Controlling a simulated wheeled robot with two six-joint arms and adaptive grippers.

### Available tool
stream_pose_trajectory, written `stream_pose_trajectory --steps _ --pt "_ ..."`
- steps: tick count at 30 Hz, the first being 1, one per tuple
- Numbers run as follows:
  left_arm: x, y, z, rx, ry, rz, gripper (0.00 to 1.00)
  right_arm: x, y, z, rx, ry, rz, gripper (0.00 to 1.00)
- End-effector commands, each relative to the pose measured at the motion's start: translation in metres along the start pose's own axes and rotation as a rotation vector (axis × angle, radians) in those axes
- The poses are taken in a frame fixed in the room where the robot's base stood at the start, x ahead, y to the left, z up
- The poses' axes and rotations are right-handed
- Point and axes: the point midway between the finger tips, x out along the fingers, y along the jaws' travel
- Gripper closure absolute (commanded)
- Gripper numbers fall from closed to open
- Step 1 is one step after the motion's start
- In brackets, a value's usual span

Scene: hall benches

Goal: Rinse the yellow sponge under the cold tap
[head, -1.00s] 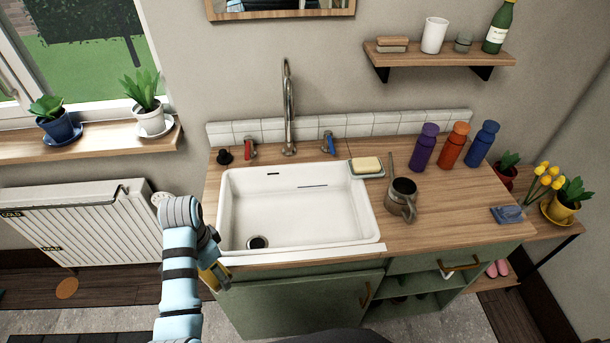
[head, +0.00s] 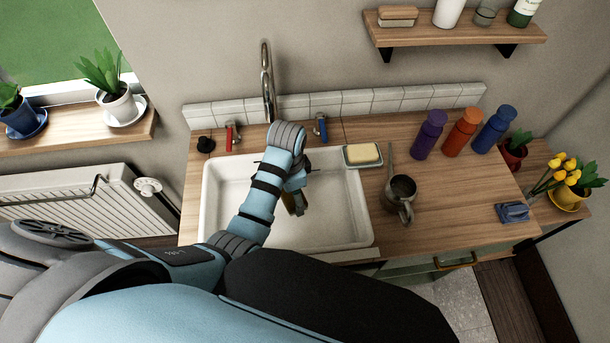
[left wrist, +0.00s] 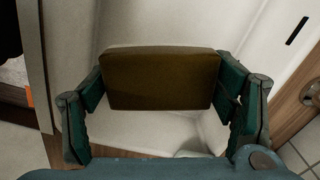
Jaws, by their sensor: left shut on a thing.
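My left gripper (head: 296,188) is over the white sink basin (head: 216,190), in front of the tap. It is shut on the yellow sponge (left wrist: 160,80), which looks dark yellow-brown in the left wrist view, gripped at its two short ends. In the head view only a slim part of the sponge (head: 291,204) shows below my wrist. The chrome tap spout (head: 267,82) rises behind the basin; my wrist hides part of its lower end. A blue-handled lever (head: 321,128) stands right of the spout and a red one (head: 231,136) left. No water stream is visible. My right gripper is out of view.
A soap dish (head: 363,164) with a yellowish bar sits at the basin's right rim. A grey mug (head: 401,195) and purple, orange and blue bottles (head: 462,133) stand on the right counter. A black plug (head: 205,144) lies back left.

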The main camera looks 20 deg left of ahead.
Motion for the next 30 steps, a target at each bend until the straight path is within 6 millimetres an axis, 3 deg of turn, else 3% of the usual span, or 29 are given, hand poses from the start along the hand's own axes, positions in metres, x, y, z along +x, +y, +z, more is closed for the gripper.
stream_pose_trajectory --steps 1,5,18,23,30 --pt "-0.014 0.001 0.007 -0.008 -0.002 0.001 0.52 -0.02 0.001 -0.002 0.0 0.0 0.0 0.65" --pt "-0.002 0.0 0.007 -0.01 -0.001 0.002 0.52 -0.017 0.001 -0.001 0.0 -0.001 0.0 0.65" --pt "0.069 -0.023 0.003 -0.007 -0.003 0.004 0.52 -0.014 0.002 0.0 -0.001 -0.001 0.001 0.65" --pt "0.105 -0.033 0.002 -0.008 0.0 0.001 0.52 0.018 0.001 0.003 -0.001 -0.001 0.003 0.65" --pt "0.129 -0.053 -0.001 -0.007 0.001 0.0 0.52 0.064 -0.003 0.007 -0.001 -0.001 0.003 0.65"
